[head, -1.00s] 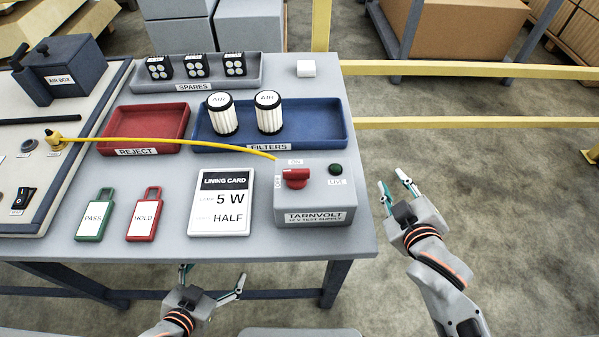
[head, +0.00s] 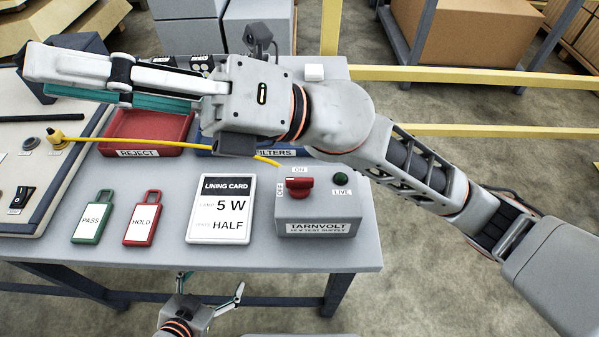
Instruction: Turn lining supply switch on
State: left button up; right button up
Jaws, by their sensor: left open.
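The grey TARNVOLT supply box (head: 322,208) sits at the table's front right corner. Its red rotary switch (head: 299,187) has its handle lying sideways towards the OFF label on the left; ON is marked above it. The LIVE lamp (head: 340,180) on the box is dark green and looks unlit. My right gripper (head: 38,75) stretches across the back left of the table, close to the camera and away from the switch; its fingers overlap, so its opening is unclear. My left gripper (head: 212,284) is open and empty in front of the table's front edge, low and left of the box.
A yellow cable (head: 150,141) runs from the left panel to the box, partly hidden. The lining card (head: 221,208), green PASS tag (head: 92,216) and red HOLD tag (head: 142,218) lie left of the box. My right arm covers much of the red reject tray (head: 150,130) and the filters tray.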

jog(key=s+a+f+n+g+h, duration=0.2)
jog(key=s+f+n+g+h, duration=0.1)
jog(key=s+f+n+h, duration=0.3)
jog(key=t+h, duration=0.9)
jog(key=h, duration=0.7)
send_over(299, 179)
jog(key=shift+n, duration=0.3)
notch_tip(299, 179, down, 15)
jog(key=shift+b, duration=0.35)
jog(key=shift+d+f, duration=0.15)
jog(key=shift+f, duration=0.2)
notch_tip(299, 179, down, 7)
jog(key=shift+r+b, duration=0.1)
jog(key=shift+b, duration=0.35)
